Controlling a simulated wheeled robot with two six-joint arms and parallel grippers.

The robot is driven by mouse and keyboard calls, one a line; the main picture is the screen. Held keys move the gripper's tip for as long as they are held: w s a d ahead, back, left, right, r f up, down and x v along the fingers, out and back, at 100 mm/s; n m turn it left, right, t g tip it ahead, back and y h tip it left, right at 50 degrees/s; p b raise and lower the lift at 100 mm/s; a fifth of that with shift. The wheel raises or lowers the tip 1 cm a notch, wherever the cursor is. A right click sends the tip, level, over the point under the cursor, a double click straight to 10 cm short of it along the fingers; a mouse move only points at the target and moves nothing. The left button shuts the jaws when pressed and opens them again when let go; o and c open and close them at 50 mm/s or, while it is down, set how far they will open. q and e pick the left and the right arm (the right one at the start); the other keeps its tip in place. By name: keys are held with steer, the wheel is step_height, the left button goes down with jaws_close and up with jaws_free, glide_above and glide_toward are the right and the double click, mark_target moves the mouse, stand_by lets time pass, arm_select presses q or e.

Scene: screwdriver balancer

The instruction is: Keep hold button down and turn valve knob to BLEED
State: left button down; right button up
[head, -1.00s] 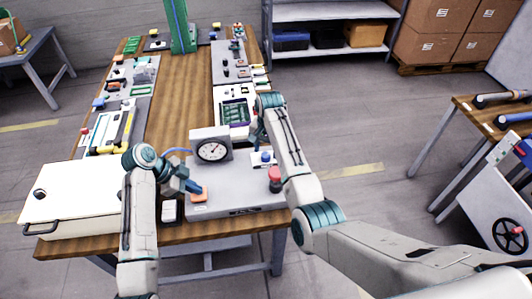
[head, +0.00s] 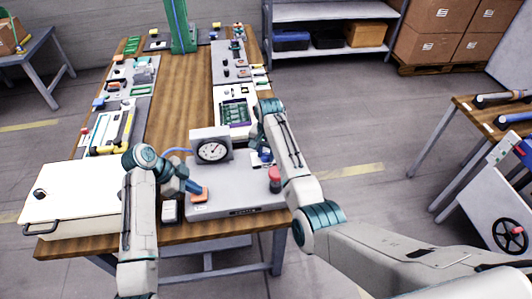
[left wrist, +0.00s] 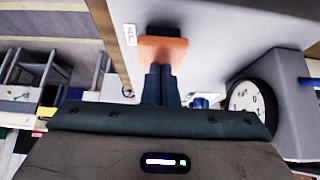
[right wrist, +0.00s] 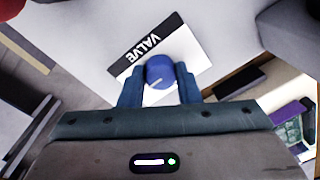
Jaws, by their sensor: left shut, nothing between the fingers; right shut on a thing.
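The orange hold button (head: 201,195) sits at the front left of the grey panel box (head: 232,201). My left gripper (head: 191,186) is shut and empty. In the left wrist view its closed fingertips (left wrist: 160,72) meet the orange button (left wrist: 165,47), beside a small white label. The blue valve knob (right wrist: 160,70) stands on a plate marked VALVE (right wrist: 153,43). My right gripper (right wrist: 159,88) is shut on the knob, one finger on each side. A pale pointer line shows on the knob. No BLEED mark is readable. In the head view my right arm partly covers the knob.
A dial gauge (head: 211,150) stands at the back of the box, between my two grippers. A red knob (head: 275,174) rises close to my right arm. A white case (head: 78,199) stands at left. Bare wood (head: 187,95) runs up the table's middle.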

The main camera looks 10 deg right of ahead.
steer(key=shift+n, duration=0.3)
steer(key=n, duration=0.3)
steer(key=shift+n, duration=0.4)
steer(key=n, duration=0.4)
steer(key=shift+n+g, duration=0.3)
steer(key=n, duration=0.4)
steer(key=shift+w, duration=0.1)
steer(key=n, duration=0.4)
steer(key=shift+n, duration=0.3)
steer(key=o, duration=1)
